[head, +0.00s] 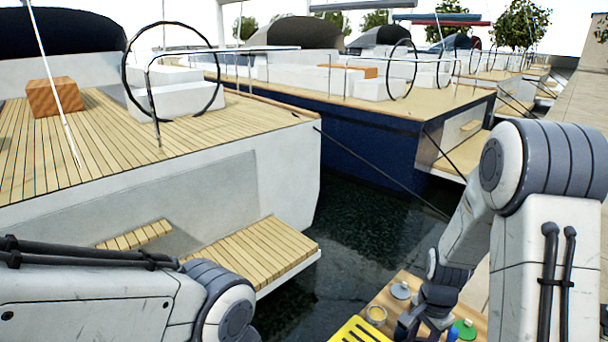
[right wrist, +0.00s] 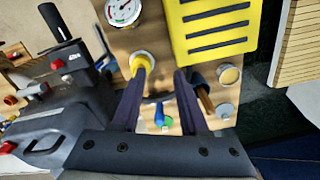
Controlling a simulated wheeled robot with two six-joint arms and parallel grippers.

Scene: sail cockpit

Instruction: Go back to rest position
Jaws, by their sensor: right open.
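My right gripper (head: 410,326) is low over a wooden work surface (head: 386,294) at the bottom of the head view. In the right wrist view its two dark fingers stand apart, so the gripper (right wrist: 162,75) is open, with the board's bare wood (right wrist: 168,38) showing between the tips. Nothing is clearly held. My left arm comes in from the left in the head view and bends down at the bottom edge; its gripper is out of frame.
A yellow slatted plate (head: 358,332), a yellow-rimmed round item (head: 376,314), a grey disc (head: 400,290) and a green disc (head: 465,329) are on the surface. A pressure gauge (right wrist: 123,10) shows too. Moored sailboats and dark water (head: 365,225) lie beyond.

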